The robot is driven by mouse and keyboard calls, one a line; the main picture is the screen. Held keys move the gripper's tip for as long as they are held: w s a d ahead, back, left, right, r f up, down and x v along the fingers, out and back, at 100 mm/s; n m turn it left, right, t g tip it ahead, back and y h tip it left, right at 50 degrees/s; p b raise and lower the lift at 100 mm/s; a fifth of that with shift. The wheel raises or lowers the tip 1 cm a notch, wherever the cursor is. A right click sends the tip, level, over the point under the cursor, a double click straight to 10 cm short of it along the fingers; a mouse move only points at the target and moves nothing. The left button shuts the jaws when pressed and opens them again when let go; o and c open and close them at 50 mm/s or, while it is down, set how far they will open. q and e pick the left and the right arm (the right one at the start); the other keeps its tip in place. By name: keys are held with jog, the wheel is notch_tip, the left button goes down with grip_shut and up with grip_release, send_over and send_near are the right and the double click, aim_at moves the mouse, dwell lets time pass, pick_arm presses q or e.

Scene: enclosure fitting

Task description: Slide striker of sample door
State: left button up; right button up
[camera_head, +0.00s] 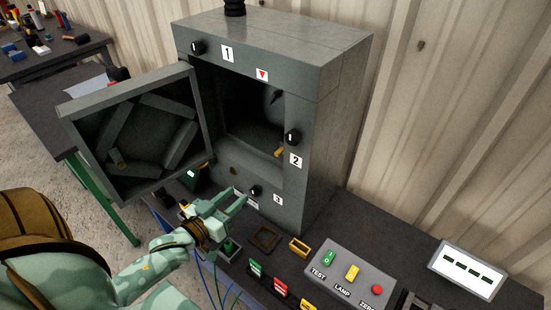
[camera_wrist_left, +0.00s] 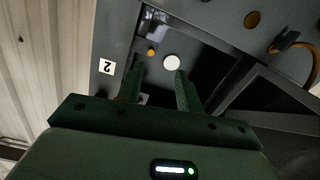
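The grey enclosure (camera_head: 325,75) stands on the dark bench with its front opening uncovered. Its door (camera_head: 80,105) hangs swung open to the left, with its framed inner side showing. A small brass-coloured piece (camera_head: 280,152) sits at the right edge of the opening, near label 2; I cannot tell for sure that it is the striker. A brass-coloured spot (camera_wrist_left: 151,51) also shows in the left wrist view. My left gripper (camera_head: 243,198) is in front of the enclosure's lower front, below the opening. Its fingers (camera_wrist_left: 159,80) are apart with nothing held between them. My right gripper is out of view.
Black knobs (camera_head: 293,136) stick out near the numbered labels. A white-faced panel (camera_head: 467,270) sits farther right. The corrugated wall is behind.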

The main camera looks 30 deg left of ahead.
aim_at(275, 155)
pick_arm(q)
jog(key=shift+t, duration=0.4)
jog(key=w+b, duration=0.1)
jog(key=w, duration=0.4)
jog(key=w+d+r+b, duration=0.1)
jog(key=w, duration=0.5)
jog(key=w+r+b, duration=0.1)
jog(key=w, duration=0.4)
jog(key=shift+w+d+r, duration=0.2)
jog(key=shift+w+d, duration=0.15)
grip_shut()
